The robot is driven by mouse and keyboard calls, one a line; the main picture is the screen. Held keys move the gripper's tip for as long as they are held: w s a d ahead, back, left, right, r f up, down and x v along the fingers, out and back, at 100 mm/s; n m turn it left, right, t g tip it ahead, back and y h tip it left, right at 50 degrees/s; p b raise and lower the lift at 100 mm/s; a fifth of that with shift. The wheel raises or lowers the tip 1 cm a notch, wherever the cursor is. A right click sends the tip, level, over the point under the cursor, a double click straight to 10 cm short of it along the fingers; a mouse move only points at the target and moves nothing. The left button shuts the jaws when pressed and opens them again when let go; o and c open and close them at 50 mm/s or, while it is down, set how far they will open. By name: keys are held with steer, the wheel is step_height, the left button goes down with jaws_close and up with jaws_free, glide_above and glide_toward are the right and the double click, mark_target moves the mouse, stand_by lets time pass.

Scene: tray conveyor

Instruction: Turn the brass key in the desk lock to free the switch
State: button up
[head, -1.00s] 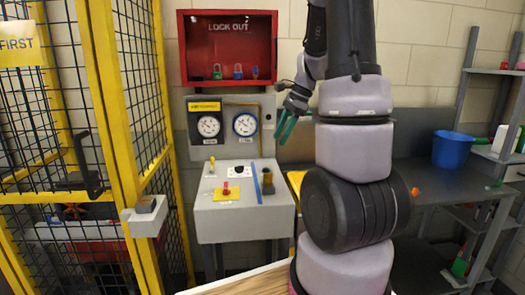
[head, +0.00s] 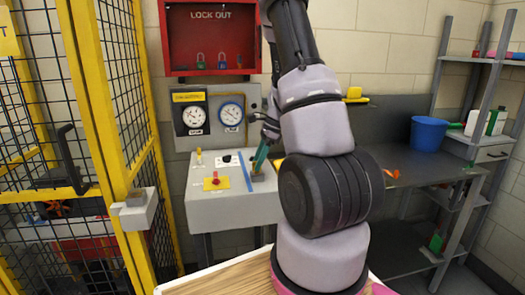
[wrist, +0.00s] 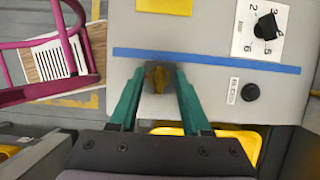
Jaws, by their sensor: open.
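The grey desk (head: 232,210) stands left of my arm. Its red switch (head: 215,181) sits on a yellow plate near the left front. The brass key (wrist: 158,80) shows in the wrist view at the desk's edge, beside the blue strip. My gripper (wrist: 158,72) is open, with one green finger on each side of the key; I cannot tell whether either finger touches it. In the head view, the gripper (head: 260,160) is low over the desk's right end, and the arm and fingers partly cover the lock area.
A numbered dial (wrist: 266,27) and black button (wrist: 250,92) lie right of the key in the wrist view. A yellow mesh fence (head: 95,110) stands left of the desk. A dark bench with a blue bucket (head: 428,134) is at right. The red lockout box (head: 210,35) hangs above.

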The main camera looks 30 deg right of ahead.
steer(key=shift+a+f, duration=0.25)
steer(key=shift+f, duration=0.3)
jaws_close()
